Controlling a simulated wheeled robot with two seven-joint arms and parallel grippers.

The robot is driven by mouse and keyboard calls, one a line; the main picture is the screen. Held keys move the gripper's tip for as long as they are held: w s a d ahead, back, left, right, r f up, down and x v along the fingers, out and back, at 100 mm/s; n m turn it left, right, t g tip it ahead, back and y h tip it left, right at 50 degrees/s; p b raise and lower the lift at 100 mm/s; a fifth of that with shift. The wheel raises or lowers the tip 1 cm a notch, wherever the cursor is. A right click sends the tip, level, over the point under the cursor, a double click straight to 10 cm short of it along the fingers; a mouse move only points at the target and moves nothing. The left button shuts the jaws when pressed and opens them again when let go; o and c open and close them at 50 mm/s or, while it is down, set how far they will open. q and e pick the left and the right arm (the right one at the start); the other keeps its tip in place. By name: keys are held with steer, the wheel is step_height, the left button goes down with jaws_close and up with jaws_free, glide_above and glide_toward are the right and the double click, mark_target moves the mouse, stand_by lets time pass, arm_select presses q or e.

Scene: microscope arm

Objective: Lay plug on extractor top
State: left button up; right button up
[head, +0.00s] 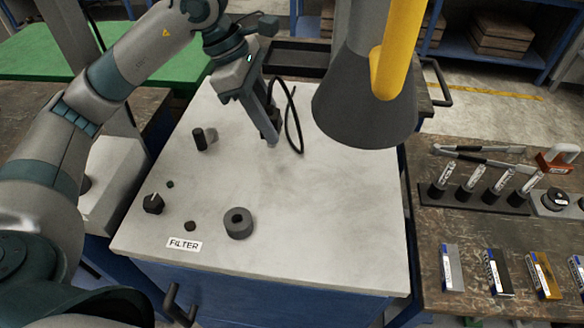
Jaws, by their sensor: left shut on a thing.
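The extractor top (330,215) is a pale, flat cabinet top in the middle of the head view, with a FILTER label at its front. My left gripper (271,138) points down over its rear part, fingers shut. It is shut on a dark thing that appears to be the plug, mostly hidden by the fingers. A black cable (299,128) loops beside the gripper on its right. I cannot tell whether the plug touches the top. My right gripper is not in view.
A dark hood with a yellow arm (395,60) hangs right of the gripper. On the top are a black cylinder (200,138), a ring-shaped part (238,222) and a knob (153,203). The top's right middle is clear. A cluttered workbench (430,235) stands at right.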

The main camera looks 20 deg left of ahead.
arm_select(q)
steer(key=shift+r, duration=0.1)
stand_by(0.3)
